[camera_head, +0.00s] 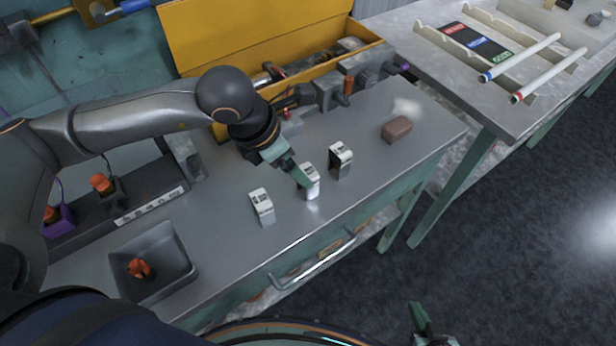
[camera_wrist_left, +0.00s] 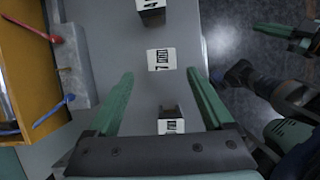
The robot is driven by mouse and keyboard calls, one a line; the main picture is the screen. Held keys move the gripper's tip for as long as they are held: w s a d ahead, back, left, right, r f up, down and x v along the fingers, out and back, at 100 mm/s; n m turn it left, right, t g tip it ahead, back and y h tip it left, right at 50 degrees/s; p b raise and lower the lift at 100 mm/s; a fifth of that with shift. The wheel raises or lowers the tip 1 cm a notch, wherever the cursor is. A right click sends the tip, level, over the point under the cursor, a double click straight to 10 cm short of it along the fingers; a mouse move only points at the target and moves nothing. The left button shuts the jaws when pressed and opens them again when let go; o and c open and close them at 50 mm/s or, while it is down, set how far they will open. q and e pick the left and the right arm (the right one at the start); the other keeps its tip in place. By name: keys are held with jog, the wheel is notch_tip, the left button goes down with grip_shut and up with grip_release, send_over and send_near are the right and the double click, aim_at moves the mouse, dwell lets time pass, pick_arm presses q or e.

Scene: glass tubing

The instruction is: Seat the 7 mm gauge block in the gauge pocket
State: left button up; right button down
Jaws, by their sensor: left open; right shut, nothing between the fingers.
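The 7 mm gauge block (camera_wrist_left: 160,60) is white-faced with a dark "7" marking, standing on the grey bench. In the head view it appears to be the middle of three blocks (camera_head: 312,186). My left gripper (camera_head: 302,176) reaches down at it. In the left wrist view my left gripper (camera_wrist_left: 160,76) is open, its green fingers spread to either side, and the block shows between and just beyond the fingertips. Contact is not visible. My right gripper (camera_head: 420,318) is shut and empty, away from the bench over the floor. I cannot pick out the gauge pocket.
Similar blocks stand on either side, one nearer (camera_head: 262,207) and one farther (camera_head: 340,160). A brown block (camera_head: 397,129) lies farther right. A grey bin (camera_head: 187,262) holds an orange item. A yellow toolbox (camera_head: 200,45) stands behind. The bench front is clear.

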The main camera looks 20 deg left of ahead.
pick_arm(q)
jog(key=x, duration=0.4)
jog(key=p+x, duration=0.1)
jog(key=x, duration=0.1)
jog(key=shift+w+d+f, duration=0.1)
jog(key=shift+w+d, duration=0.1)
jog(key=shift+d, duration=0.2)
jog(key=shift+c, duration=0.2)
grip_shut()
